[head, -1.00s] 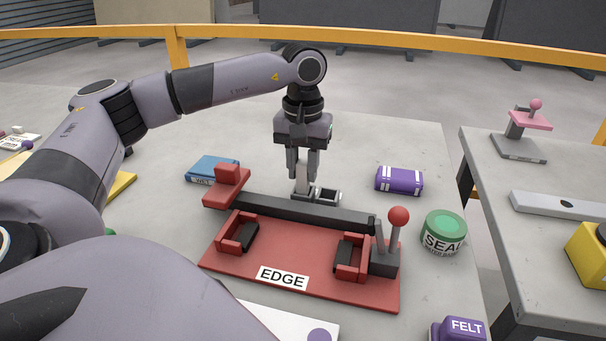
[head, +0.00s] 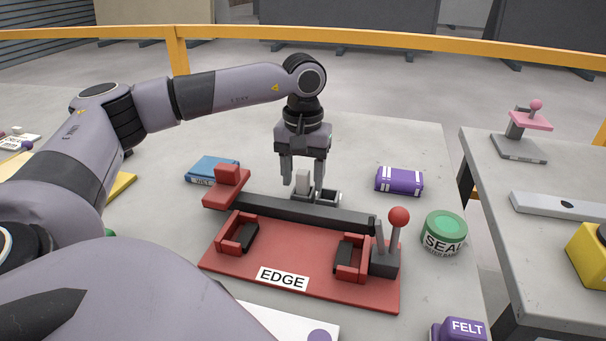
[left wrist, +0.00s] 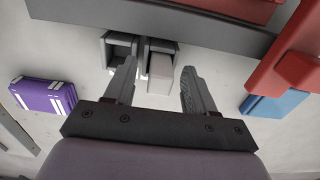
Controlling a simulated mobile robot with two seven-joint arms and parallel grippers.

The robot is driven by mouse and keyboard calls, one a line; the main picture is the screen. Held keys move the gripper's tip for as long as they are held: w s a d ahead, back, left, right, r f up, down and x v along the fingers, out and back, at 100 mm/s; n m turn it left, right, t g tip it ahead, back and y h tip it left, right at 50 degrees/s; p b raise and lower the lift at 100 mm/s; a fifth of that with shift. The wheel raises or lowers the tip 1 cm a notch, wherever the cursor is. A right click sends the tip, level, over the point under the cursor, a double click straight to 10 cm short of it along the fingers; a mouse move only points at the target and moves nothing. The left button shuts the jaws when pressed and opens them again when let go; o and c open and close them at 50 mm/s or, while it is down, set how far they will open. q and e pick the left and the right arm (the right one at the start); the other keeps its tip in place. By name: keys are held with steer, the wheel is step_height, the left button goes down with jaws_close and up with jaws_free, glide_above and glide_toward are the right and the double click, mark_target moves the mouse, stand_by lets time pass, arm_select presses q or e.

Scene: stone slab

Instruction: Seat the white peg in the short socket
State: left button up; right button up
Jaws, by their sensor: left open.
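The white peg (head: 303,182) stands upright in the left of two grey sockets (head: 327,197) behind the red fixture in the head view. In the left wrist view the peg (left wrist: 160,67) is in the right-hand socket, and the other socket (left wrist: 119,47) is empty. How deep the peg sits is hard to tell. My left gripper (head: 302,184) is open, pointing down, with one finger on each side of the peg. In the left wrist view its fingers (left wrist: 158,85) are clear of the peg. My right gripper is out of view.
The red EDGE fixture (head: 310,284) with its dark bar (head: 300,211) and red-knobbed lever (head: 398,217) lies just in front. A blue block (head: 212,168), purple block (head: 399,181) and green SEAL tin (head: 443,232) stand around. A second table (head: 540,180) is at right.

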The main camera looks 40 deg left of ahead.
mark_target(303, 171)
arm_select(q)
step_height(303, 171, up, 12)
steer(key=shift+p, duration=0.3)
stand_by(0.6)
